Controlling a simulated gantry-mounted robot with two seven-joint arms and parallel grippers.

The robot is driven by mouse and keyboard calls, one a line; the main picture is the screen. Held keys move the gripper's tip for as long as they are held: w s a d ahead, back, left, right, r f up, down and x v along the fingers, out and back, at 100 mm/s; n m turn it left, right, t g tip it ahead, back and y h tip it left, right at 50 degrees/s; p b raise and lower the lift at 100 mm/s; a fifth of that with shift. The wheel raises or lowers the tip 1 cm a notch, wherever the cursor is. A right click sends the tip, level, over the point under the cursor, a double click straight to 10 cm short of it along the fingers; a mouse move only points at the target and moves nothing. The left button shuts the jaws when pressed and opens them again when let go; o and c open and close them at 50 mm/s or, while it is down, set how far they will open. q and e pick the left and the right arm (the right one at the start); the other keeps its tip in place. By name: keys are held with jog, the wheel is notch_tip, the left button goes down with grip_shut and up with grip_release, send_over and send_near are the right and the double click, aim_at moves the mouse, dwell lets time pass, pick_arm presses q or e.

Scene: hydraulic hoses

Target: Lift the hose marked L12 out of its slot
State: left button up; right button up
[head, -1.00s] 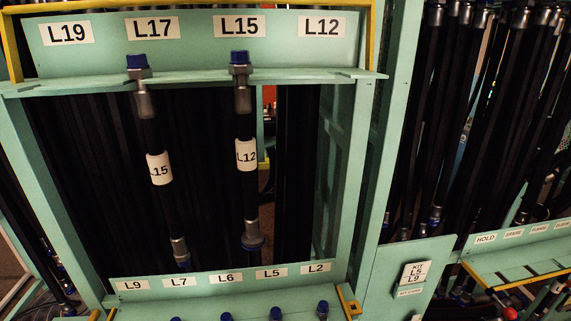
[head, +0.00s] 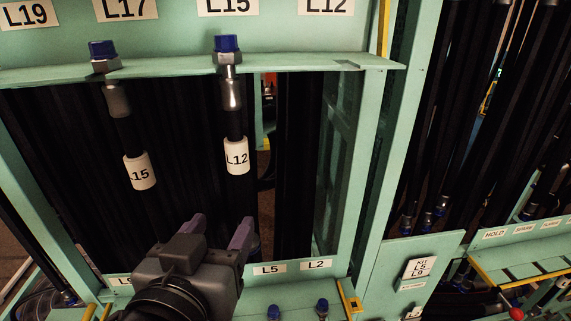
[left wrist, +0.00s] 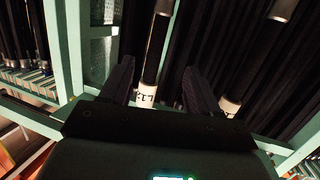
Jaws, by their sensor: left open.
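The hose marked L12 (head: 236,155) is black with a white tag. It hangs upright from the green top rail, its blue-capped fitting in the slot under the L15 plate. My left gripper (head: 218,228) is open and empty, in front of and below the L12 tag; it hides the hose's lower end. In the left wrist view, the L12 hose (left wrist: 155,55) lies in line with the gap between the open fingers (left wrist: 158,83); I cannot tell the depth between them. A second hose, tagged L15 (head: 139,170), hangs to the left under the L17 plate. My right gripper is not in view.
The green top rail (head: 300,72) and right post (head: 345,170) frame the opening. The rail's place under the L12 plate (head: 327,5) holds no hose. Dark hoses hang behind. A lower rail (head: 300,285) carries plates and blue caps.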

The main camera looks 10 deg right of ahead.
pick_arm(q)
jog(key=t, duration=0.2)
send_near(233, 154)
jog(key=w, duration=0.1)
jog(key=shift+m+h, duration=0.3)
jog(key=x, duration=0.5)
jog(key=shift+d+r+p, duration=0.2)
jog(key=shift+p, duration=0.15)
jog(key=shift+f+p+x, duration=0.15)
jog(key=shift+p+x, duration=0.05)
jog(key=shift+x, duration=1.15)
jog(key=shift+f+p+x, duration=0.15)
jog(key=shift+p+x, duration=0.05)
jog(key=shift+x, duration=1.2)
jog(key=shift+a, duration=0.2)
jog(key=shift+c, duration=0.2)
grip_shut()
